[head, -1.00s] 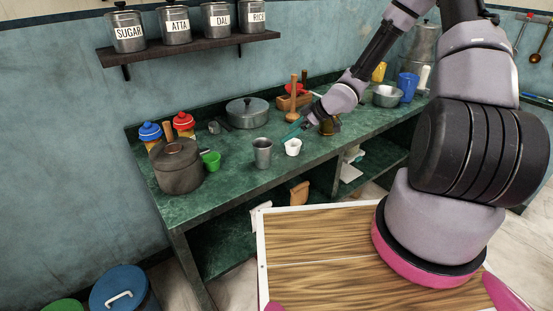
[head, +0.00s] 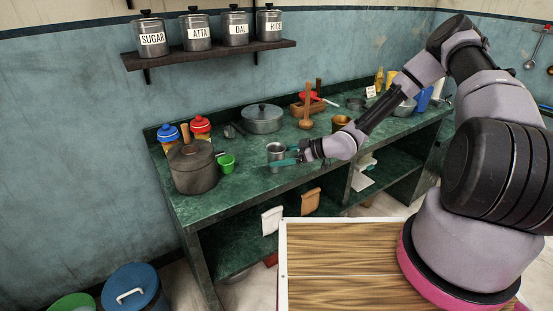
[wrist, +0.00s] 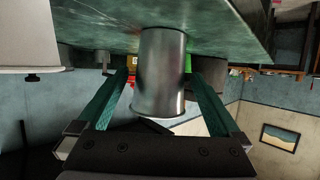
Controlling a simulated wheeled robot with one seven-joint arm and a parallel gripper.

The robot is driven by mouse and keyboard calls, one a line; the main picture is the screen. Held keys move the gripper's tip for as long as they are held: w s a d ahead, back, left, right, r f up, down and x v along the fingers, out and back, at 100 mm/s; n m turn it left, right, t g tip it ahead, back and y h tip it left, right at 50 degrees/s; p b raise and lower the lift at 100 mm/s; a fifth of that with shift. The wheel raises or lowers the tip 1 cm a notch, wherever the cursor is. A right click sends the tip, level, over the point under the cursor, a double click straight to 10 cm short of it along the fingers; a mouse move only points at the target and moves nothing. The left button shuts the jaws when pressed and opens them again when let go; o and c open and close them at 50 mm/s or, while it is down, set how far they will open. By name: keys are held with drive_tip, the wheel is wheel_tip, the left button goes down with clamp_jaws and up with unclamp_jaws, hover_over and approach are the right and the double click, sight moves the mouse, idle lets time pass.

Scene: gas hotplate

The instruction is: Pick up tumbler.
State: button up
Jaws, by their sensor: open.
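The tumbler (head: 276,151) is a grey metal cup standing upright on the green counter (head: 246,190). In the wrist view the tumbler (wrist: 162,70) fills the middle, upside down in that picture. My gripper (head: 284,161) is open, reaching low over the counter from the right. Its teal fingers lie on either side of the tumbler in the wrist view (wrist: 158,84), with gaps visible beside its wall. One finger passes in front of the tumbler's lower part in the head view.
A green cup (head: 227,163) and a dark lidded pot (head: 192,168) stand left of the tumbler. A lidded pan (head: 262,118) is behind it.

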drive_tip(key=x, duration=0.4)
drive_tip(key=shift+w+a, duration=0.1)
drive_tip(key=shift+a, duration=0.3)
drive_tip(key=c, duration=1.3)
